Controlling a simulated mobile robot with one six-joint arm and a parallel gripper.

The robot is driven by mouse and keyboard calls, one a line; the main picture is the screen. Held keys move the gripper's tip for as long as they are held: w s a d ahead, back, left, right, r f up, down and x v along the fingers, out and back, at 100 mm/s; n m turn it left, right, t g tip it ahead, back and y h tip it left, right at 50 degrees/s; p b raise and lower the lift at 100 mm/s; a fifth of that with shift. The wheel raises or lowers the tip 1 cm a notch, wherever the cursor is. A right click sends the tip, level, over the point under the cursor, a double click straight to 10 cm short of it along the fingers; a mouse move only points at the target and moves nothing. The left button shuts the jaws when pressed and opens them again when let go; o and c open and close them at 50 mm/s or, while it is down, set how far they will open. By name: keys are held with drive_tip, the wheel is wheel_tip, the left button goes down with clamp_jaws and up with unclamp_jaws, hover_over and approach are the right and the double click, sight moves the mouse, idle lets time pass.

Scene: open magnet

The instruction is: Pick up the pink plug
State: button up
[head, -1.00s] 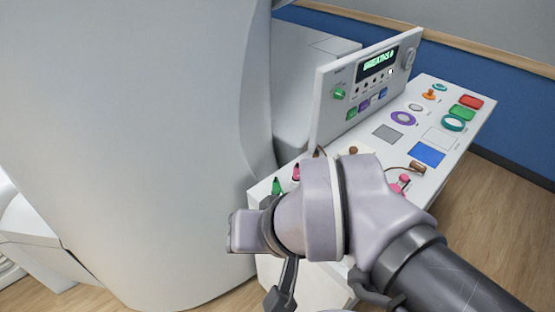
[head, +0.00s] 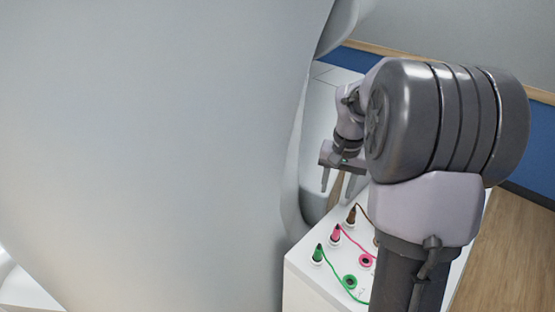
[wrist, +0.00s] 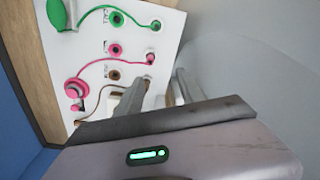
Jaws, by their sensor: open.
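My gripper (head: 338,184) is open and empty, fingers down, above the far end of the white panel (head: 310,282). In the head view, an upright pink cone with a dark tip (head: 336,234) stands on the panel, below the gripper and nearer the camera. A pink cable joins it. In the wrist view, a pink cable (wrist: 126,62) runs from a small pink end (wrist: 150,58) to a larger pink knobbed piece (wrist: 73,91) at left. I cannot tell which end is the plug. The fingers (wrist: 160,82) touch neither.
A green cone (head: 318,254) and brown cone (head: 351,214) flank the pink one. A pink ring (head: 366,261) and green ring (head: 350,282) lie beside them. The large grey magnet housing (head: 150,150) stands close at left. My arm hides the panel's right part.

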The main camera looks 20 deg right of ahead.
hover_over(339, 225)
wheel_tip(339, 225, down, 3)
drive_tip(key=shift+g, duration=0.3)
wheel_tip(339, 225, down, 11)
drive_tip(key=b, duration=0.4)
drive_tip(key=shift+d+f, duration=0.15)
drive_tip(key=shift+f, duration=0.05)
drive_tip(key=f+b, duration=0.1)
drive_tip(key=f, duration=0.2)
drive_tip(key=f+b, duration=0.1)
drive_tip(key=f, duration=0.2)
drive_tip(key=shift+w+a+b, duration=0.1)
drive_tip(key=shift+a+b, duration=0.1)
drive_tip(key=shift+b, duration=0.15)
drive_tip(key=shift+r, duration=0.15)
drive_tip(key=shift+c, duration=1.1)
clamp_jaws()
